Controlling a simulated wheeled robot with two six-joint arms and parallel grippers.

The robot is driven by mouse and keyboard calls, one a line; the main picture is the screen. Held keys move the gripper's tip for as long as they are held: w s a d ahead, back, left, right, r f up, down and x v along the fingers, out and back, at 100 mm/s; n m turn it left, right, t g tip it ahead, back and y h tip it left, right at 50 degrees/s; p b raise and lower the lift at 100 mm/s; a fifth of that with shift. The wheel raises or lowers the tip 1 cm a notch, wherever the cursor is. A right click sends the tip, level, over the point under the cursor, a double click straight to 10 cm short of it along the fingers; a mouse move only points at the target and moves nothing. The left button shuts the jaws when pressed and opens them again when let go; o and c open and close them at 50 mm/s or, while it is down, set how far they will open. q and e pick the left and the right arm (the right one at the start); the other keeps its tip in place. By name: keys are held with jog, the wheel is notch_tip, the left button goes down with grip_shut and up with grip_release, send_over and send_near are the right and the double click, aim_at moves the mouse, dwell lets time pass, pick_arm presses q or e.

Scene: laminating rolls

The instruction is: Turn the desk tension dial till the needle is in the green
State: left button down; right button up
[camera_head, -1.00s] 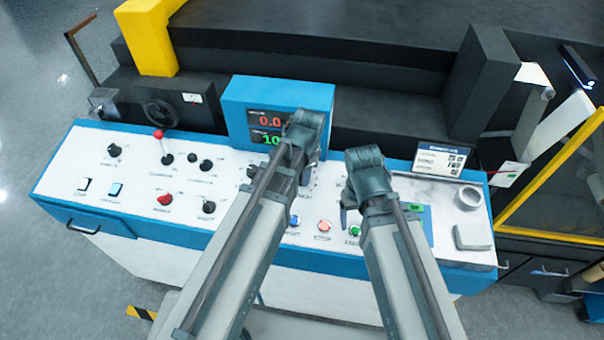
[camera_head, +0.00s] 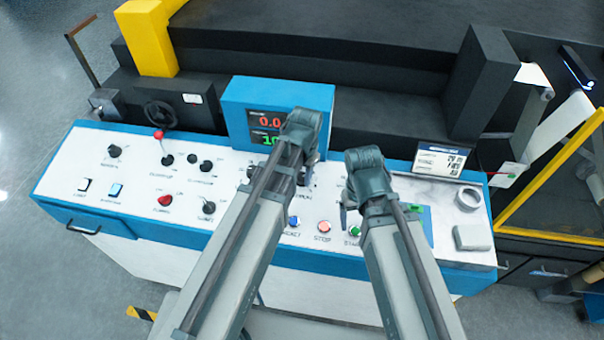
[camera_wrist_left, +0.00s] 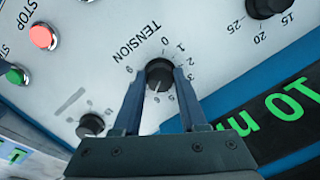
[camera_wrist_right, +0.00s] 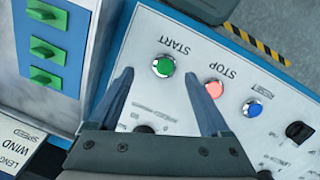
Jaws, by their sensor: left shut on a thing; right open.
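The tension dial (camera_wrist_left: 159,75) is a black round knob on the white desk panel, with the word TENSION and a ring of numbers around it. My left gripper (camera_wrist_left: 161,82) has one finger on each side of the knob and is shut on it. In the head view my left gripper (camera_head: 306,168) reaches down to the panel, and my arm hides the dial. I cannot make out the needle or a green zone for certain. My right gripper (camera_wrist_right: 165,97) is open and empty over the panel, near the green START button (camera_wrist_right: 163,66); it also shows in the head view (camera_head: 346,207).
A blue display box (camera_head: 235,105) with red and green digits stands behind my left gripper. A red STOP button (camera_wrist_right: 214,89) and blue button (camera_wrist_right: 252,108) are beside START. Another black knob (camera_wrist_left: 91,125) is near the dial. A roll of tape (camera_head: 468,198) lies at right.

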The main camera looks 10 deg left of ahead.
aim_at(299, 180)
pick_arm(q)
jog(key=n, duration=0.6)
jog(key=shift+h, duration=0.3)
jog(key=n, duration=0.5)
jog(key=shift+n+h, duration=0.3)
jog(key=shift+n, duration=0.2)
jog(key=shift+c, duration=2.2)
grip_release()
jog(key=shift+r, duration=0.15)
pick_arm(e)
jog(key=shift+r, duration=0.15)
pick_arm(q)
notch_tip(299, 180, up, 14)
jog(key=s+p, duration=0.1)
jog(key=p, duration=1.2)
jog(key=shift+a+f+p, duration=0.25)
jog(key=shift+a+p, duration=0.1)
jog(key=shift+p, duration=0.05)
pick_arm(e)
notch_tip(299, 180, up, 14)
jog(key=shift+f, duration=0.25)
